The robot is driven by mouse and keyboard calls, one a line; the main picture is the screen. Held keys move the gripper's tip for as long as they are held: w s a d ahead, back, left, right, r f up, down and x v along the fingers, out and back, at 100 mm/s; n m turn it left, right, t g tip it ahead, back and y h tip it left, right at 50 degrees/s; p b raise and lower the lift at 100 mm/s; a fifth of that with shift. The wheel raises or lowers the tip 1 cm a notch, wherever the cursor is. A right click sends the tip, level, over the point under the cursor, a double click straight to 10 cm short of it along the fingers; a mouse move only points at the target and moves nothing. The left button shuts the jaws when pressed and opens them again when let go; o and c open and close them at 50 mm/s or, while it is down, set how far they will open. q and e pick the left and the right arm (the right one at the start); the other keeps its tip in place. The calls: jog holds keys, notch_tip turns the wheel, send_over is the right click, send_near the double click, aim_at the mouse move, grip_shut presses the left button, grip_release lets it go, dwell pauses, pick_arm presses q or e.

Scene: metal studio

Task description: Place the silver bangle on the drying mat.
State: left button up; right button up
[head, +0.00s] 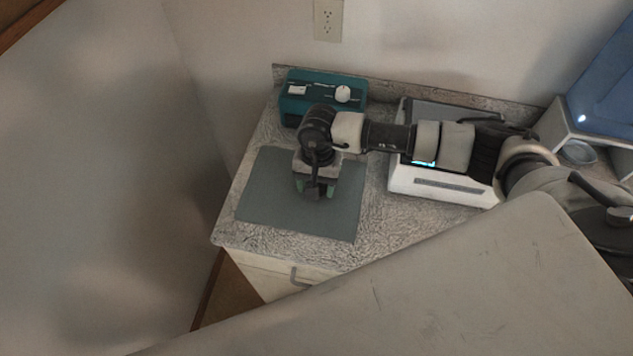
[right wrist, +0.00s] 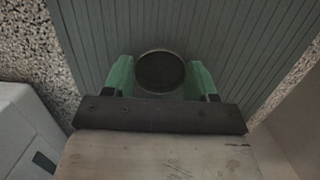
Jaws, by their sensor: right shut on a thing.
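The drying mat (head: 270,200) is a dark grey sheet lying flat on the speckled counter; its ribbed surface (right wrist: 262,25) fills much of the right wrist view. My right gripper (head: 315,190) is over the mat, pointing down. In the right wrist view its green fingertips (right wrist: 160,78) are shut on the silver bangle (right wrist: 160,53), a round thin-rimmed ring with a dark inside. The bangle is over the mat; I cannot tell whether it touches it. In the head view the bangle is hidden by the gripper. My left gripper is not in view.
A teal box with a white knob (head: 318,92) stands behind the mat. A white and grey machine (head: 440,185) stands to its right, under my right arm. The speckled counter (head: 375,225) is bare at the front right of the mat. A wall closes the back.

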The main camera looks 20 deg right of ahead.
jog(key=o, duration=0.9)
jog(key=shift+f, duration=0.1)
jog(key=shift+r+p, duration=0.25)
jog(key=shift+p, duration=0.05)
jog(key=r+b, duration=0.1)
jog(key=r, duration=0.3)
jog(key=w+r+b, duration=0.1)
jog(key=r+b, duration=0.1)
jog(key=r, duration=0.1)
jog(key=d+r+b, duration=0.1)
jog(key=r, duration=0.3)
jog(key=shift+w+r, duration=0.25)
jog(key=shift+r, duration=0.1)
